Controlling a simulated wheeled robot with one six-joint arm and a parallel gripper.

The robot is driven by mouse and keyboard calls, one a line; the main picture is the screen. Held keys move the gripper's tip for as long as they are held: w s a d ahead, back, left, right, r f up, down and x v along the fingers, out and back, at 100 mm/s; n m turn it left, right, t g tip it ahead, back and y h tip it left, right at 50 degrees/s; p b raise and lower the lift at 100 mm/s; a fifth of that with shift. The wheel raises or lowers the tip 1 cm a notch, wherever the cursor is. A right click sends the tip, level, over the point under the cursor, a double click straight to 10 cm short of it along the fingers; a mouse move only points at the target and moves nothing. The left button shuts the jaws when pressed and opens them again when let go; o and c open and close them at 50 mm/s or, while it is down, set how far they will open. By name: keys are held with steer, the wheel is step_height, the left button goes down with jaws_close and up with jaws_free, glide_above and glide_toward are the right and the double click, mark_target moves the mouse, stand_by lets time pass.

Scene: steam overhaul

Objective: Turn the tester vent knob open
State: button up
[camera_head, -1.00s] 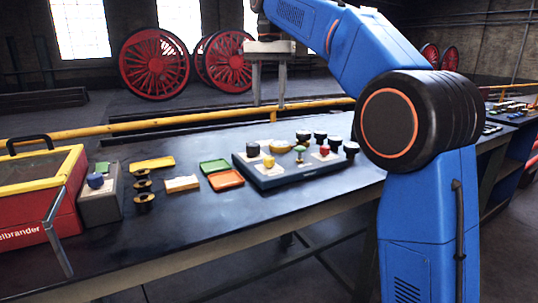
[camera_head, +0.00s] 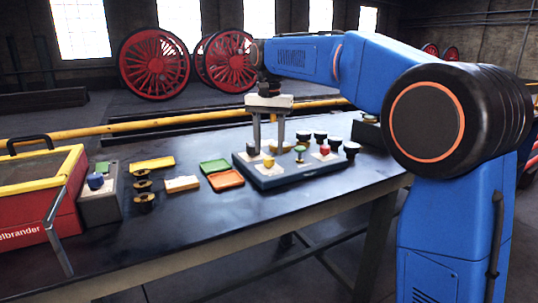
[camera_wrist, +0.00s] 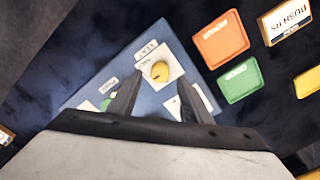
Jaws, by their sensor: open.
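The tester is a blue panel box (camera_head: 285,178) on the dark bench, with several knobs on pale plates. A yellow knob (camera_head: 268,162) stands near its left front. In the wrist view, this yellow knob (camera_wrist: 160,71) sits on a white plate with small labels that are hard to read. My gripper (camera_head: 268,147) points down, open and empty, just above and slightly behind the yellow knob. In the wrist view, the gripper's two fingers (camera_wrist: 157,98) are spread, with the knob ahead between their tips and no contact visible. A green knob (camera_head: 300,149) and a red knob (camera_head: 324,150) are farther right.
Several black knobs stand along the tester's back and right. A green tray (camera_head: 214,166) and an orange tray (camera_head: 226,180) lie to its left. Farther left are a grey box with a blue knob (camera_head: 95,180) and a red case (camera_head: 40,215). The bench front is clear.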

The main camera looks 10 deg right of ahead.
mark_target(269, 157)
steer(key=shift+f, duration=1.65)
steer(key=c, duration=1.1)
steer(key=shift+o, duration=0.2)
